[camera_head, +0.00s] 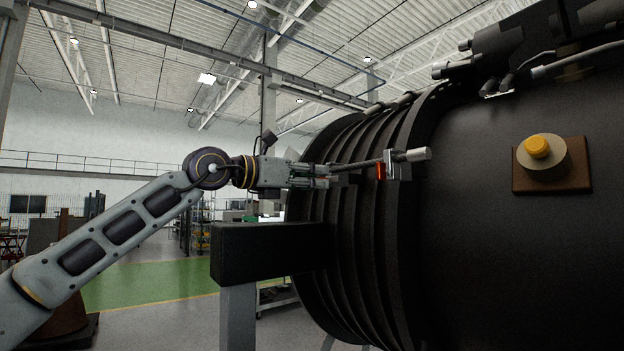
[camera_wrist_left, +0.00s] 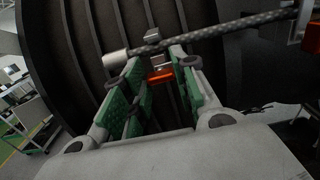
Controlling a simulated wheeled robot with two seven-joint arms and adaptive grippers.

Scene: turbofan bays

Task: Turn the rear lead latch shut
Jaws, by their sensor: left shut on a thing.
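The braided lead (camera_head: 357,164) runs along the side of the ribbed engine casing, and its metal end fitting (camera_wrist_left: 116,60) shows in the left wrist view. My left gripper (camera_head: 322,178) is at the lead's left end, by the ribs. In the left wrist view its green-padded fingers (camera_wrist_left: 155,82) are around the orange-red rear lead latch (camera_wrist_left: 161,74), just below the lead. The fingers partly hide the latch, so I cannot tell its turn angle. A second orange-red latch (camera_head: 381,171) sits beside a silver clip (camera_head: 391,164) further right on the lead. My right gripper is not in view.
A dark beam (camera_head: 262,252) on a grey post (camera_head: 237,315) stands below my left gripper. The ribbed casing (camera_head: 370,230) is close to the gripper's right. A yellow-capped knob (camera_head: 537,147) sits on the casing at right. Green floor (camera_head: 150,283) lies open at left.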

